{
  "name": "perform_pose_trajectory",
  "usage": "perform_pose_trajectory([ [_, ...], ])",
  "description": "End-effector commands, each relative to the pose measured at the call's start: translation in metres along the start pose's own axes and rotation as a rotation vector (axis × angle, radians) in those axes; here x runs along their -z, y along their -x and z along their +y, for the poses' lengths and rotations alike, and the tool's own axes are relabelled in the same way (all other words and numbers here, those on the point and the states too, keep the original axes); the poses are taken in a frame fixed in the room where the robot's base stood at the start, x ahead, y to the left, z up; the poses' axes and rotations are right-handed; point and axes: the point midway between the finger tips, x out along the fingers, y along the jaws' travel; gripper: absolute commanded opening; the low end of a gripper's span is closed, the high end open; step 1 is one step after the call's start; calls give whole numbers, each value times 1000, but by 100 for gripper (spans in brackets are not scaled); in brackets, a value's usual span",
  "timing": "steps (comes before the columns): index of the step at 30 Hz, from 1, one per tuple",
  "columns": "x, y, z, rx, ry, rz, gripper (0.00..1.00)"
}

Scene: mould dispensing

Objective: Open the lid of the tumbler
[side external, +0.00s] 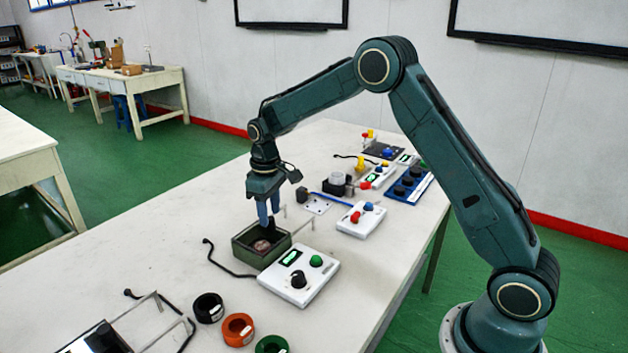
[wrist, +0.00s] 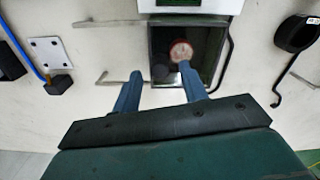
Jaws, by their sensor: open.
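The tumbler seems to be the dark green box (side external: 279,254) on the white table. In the wrist view its rim (wrist: 189,22) frames a dark interior. A round pinkish piece (side external: 262,246) lies inside; it also shows in the wrist view (wrist: 181,50). I cannot make out a separate lid on the box. My gripper (side external: 270,222) points down just above the box, its blue fingers apart with nothing between them.
A white control box (side external: 313,279) with a black knob and green button stands beside the tumbler. Bent metal rods (wrist: 108,22) and a black cable (side external: 228,266) lie close by. Black (side external: 198,311) and orange (side external: 229,334) rings sit in front.

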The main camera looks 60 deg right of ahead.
Motion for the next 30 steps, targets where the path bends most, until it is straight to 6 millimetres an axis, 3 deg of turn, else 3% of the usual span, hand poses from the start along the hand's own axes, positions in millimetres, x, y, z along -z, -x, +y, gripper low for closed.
perform_pose_trajectory([
  [7, 0, -23, 0, 0, 0, -2, 43],
  [19, 0, -27, 0, 0, 0, 1, 43],
  [25, 0, -27, 0, 0, 0, 1, 4],
  [26, 0, -27, 0, 0, 0, 1, 0],
  [30, 0, -27, 0, 0, 0, 1, 0],
])
